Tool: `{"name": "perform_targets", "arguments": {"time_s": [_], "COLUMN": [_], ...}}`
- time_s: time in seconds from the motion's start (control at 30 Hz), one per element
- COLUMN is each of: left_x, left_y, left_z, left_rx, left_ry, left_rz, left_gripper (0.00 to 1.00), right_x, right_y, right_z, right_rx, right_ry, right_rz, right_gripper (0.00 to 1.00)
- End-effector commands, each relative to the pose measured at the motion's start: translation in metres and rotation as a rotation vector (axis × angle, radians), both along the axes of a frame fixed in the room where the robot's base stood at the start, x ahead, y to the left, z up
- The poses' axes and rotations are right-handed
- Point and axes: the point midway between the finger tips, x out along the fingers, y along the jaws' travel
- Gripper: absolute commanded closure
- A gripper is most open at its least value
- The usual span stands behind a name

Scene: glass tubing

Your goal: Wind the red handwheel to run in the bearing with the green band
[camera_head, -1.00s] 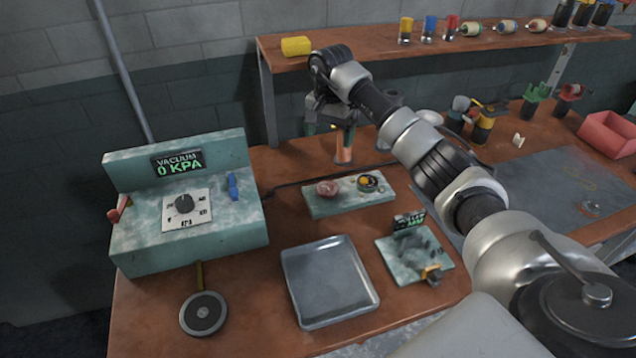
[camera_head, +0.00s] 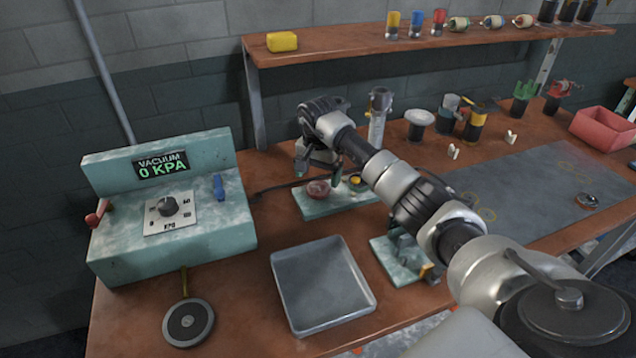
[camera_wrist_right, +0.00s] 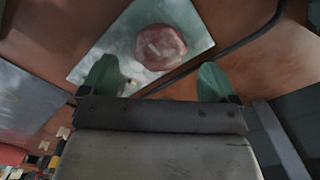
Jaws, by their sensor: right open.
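A dull red round knob-like wheel (camera_head: 318,188) sits at the left end of a pale green plate (camera_head: 312,208) on the bench. It also shows in the right wrist view (camera_wrist_right: 161,47), with a pale mark on top. A dark ring with a yellow centre (camera_head: 357,183) sits to its right on the plate, partly behind my arm. My right gripper (camera_head: 319,172) points down over the red wheel, fingers apart and empty; its green fingertips show in the wrist view (camera_wrist_right: 159,82). A roller with a green band (camera_head: 459,23) lies on the shelf; I cannot tell whether it is the bearing. My left gripper is out of view.
A vacuum box (camera_head: 165,212) reading 0 KPA stands at left. An empty grey tray (camera_head: 321,285) lies in front of the plate. A small green fixture (camera_head: 400,262) is partly under my arm. A dark mat (camera_head: 535,185) and a pink bin (camera_head: 607,130) are at right.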

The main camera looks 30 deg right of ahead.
Motion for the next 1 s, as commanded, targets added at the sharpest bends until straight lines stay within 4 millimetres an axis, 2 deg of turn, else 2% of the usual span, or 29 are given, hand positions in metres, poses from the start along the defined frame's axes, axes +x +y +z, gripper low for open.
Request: {"name": "perform_targets", "arguments": {"time_s": [0.1,0.23,0.6,0.67,0.9,0.93,1.0], "left_x": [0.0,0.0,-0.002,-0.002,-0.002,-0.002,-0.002], "left_y": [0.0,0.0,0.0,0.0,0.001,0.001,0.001], "left_z": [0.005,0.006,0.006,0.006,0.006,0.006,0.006], "left_rx": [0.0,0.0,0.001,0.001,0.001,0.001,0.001], "left_ry": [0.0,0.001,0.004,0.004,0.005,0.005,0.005], "left_rz": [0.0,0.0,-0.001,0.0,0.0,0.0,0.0], "left_gripper": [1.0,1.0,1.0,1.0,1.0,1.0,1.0], "right_x": [0.0,0.0,0.0,0.0,0.0,0.0,0.0], "right_y": [0.001,0.0,0.0,0.0,0.0,0.0,0.0], "right_z": [-0.019,-0.032,-0.039,-0.039,-0.039,-0.039,-0.039], "right_rx": [0.002,0.002,0.001,0.001,0.001,0.001,0.001], "right_ry": [0.002,0.0,-0.001,-0.001,-0.001,-0.001,-0.001], "right_rz": [-0.001,-0.001,0.0,0.0,0.0,0.0,-0.001], "right_gripper": [0.1,0.1,0.1,0.18,0.54,0.58,0.58]}}
